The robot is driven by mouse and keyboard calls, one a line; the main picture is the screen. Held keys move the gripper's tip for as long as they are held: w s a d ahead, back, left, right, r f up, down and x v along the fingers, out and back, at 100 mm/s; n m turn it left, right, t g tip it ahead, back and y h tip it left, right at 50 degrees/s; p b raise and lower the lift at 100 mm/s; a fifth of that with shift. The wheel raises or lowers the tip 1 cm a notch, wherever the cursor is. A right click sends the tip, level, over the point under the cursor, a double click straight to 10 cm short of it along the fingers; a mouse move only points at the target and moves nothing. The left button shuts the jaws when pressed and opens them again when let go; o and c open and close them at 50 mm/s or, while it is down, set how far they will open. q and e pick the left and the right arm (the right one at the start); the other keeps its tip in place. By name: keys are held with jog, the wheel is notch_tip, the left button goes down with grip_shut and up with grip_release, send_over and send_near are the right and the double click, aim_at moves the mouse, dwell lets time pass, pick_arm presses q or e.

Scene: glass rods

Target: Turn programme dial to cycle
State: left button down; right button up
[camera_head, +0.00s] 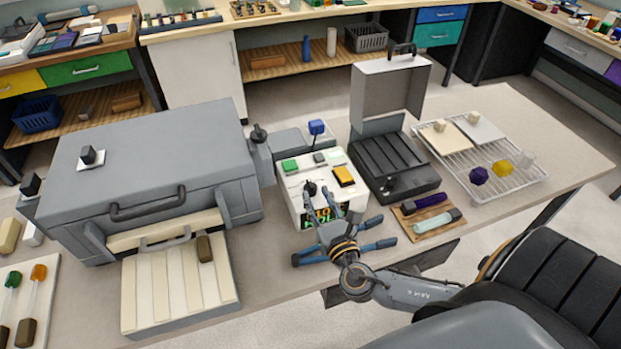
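A white control box (294,203) stands on the table at the centre. A black dial (310,188) is on its top face. A green button (290,166) and a yellow-orange button (344,176) are also on top. A dark display with bright characters on the front is partly covered by my gripper. My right gripper (321,208) comes in from the lower right and is at the front of the box, close to the dial. Whether its fingers touch the dial, and how far apart they are, I cannot tell. My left gripper is not in view.
A large grey lidded chest (150,160) is left of the box, with a slatted cream tray (180,285) in front. A wooden board (428,217) holds two rods. A wire rack (520,178) is further right.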

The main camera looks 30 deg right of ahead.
aim_at(313, 188)
jog(key=shift+p+x, duration=0.4)
jog(key=shift+x, duration=2.4)
jog(key=shift+s, duration=0.1)
grip_shut()
